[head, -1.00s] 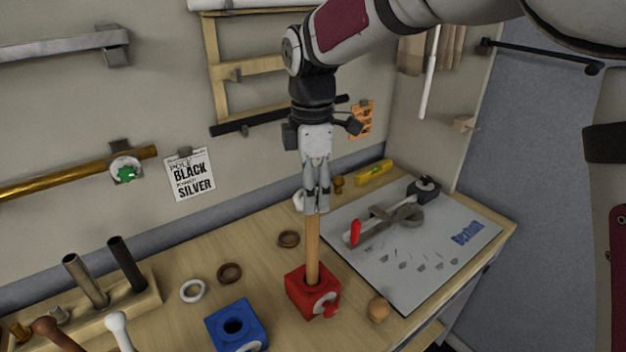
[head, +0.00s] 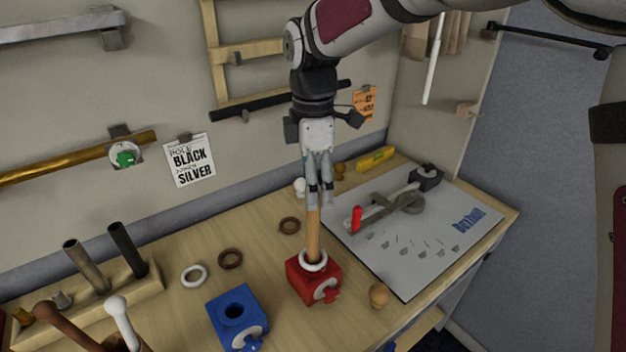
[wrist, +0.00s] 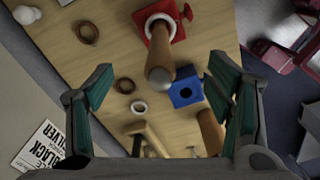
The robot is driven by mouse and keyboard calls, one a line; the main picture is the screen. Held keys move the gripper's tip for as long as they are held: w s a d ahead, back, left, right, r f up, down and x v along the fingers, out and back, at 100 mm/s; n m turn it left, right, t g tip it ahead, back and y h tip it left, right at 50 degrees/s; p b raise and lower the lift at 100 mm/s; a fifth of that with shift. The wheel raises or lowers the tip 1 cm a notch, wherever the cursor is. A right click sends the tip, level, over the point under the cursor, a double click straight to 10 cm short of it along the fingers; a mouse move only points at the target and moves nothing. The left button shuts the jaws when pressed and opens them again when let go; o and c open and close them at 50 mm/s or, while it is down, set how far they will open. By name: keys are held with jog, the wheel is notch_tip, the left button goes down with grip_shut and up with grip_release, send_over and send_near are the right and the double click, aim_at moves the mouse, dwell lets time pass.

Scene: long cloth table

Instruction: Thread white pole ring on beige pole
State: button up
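The beige pole (head: 313,232) stands upright in a red block (head: 310,283); its round tip (wrist: 160,77) faces the wrist camera. A white ring (head: 314,266) is around the pole's foot, at the top of the red block; its edge also shows in the wrist view (wrist: 150,24). My gripper (head: 320,204) is above the block at the pole's upper end. In the wrist view its fingers (wrist: 163,90) are spread wide, with the pole tip between them and nothing held.
A second white ring (head: 194,275) and brown rings (head: 230,259) (head: 289,226) lie on the table. A blue block (head: 237,316) stands left of the red one. A wooden rack (head: 140,288) holds dark poles at left. A grey board (head: 425,245) lies right, with a wooden knob (head: 379,295) nearby.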

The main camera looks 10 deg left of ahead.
notch_tip(320, 180, up, 12)
dwell(0.6)
dwell(0.6)
